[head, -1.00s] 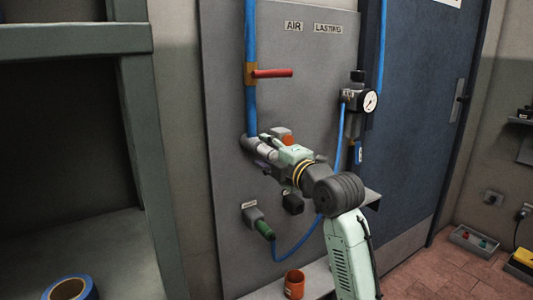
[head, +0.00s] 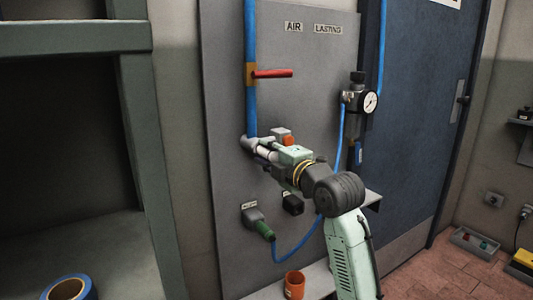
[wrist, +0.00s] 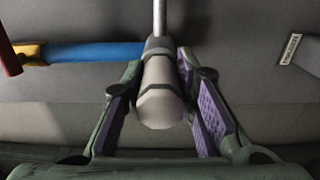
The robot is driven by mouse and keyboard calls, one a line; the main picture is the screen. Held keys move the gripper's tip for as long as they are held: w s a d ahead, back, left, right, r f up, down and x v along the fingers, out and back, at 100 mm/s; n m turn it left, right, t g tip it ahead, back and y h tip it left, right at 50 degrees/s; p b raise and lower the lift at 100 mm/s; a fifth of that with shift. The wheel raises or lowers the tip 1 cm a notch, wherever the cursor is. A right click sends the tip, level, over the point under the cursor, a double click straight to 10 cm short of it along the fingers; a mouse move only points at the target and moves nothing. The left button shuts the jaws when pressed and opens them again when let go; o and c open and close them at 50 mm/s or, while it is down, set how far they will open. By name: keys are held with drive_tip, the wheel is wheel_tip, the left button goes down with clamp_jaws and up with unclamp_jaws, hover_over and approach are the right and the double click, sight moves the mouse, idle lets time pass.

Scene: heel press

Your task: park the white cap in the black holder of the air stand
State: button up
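The grey air stand panel (head: 225,110) carries a black block (head: 292,204), which looks like the holder, below my gripper.
A red valve handle (head: 273,73) juts from the pipe above. A green connector (head: 264,230) with a blue hose is below. A pressure gauge (head: 370,101) is at right. An orange cup (head: 294,284) stands on the low ledge. A shelf frame (head: 140,130) is at left.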

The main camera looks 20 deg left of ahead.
sight(276, 158)
clamp_jaws()
drive_tip(key=shift+d, duration=0.1)
idle(0.3)
drive_tip(key=shift+b+v, duration=0.9)
drive_tip(key=shift+v, duration=2.05)
drive_tip(key=shift+s+d+b, duration=0.1)
drive_tip(key=shift+s+b, duration=0.1)
drive_tip(key=shift+b, duration=0.1)
drive_tip(key=shift+d+f, duration=0.1)
drive_tip(key=shift+f, duration=0.05)
drive_tip(key=w+d+f+b, duration=0.3)
drive_tip(key=f+b, duration=0.3)
drive_tip(key=f, duration=0.2)
drive_tip(key=w+d+f+b, duration=0.3)
drive_tip(key=w+f+b, duration=0.2)
drive_tip(key=f+b, duration=0.2)
drive_tip(key=w+d+f+b, duration=0.3)
drive_tip(key=f+b, duration=0.3)
drive_tip(key=f, duration=0.2)
drive_tip(key=shift+w+f+b, duration=0.35)
drive_tip(key=shift+w+f, duration=0.05)
drive_tip(key=shift+w, duration=0.05)
drive_tip(key=shift+a, duration=0.1)
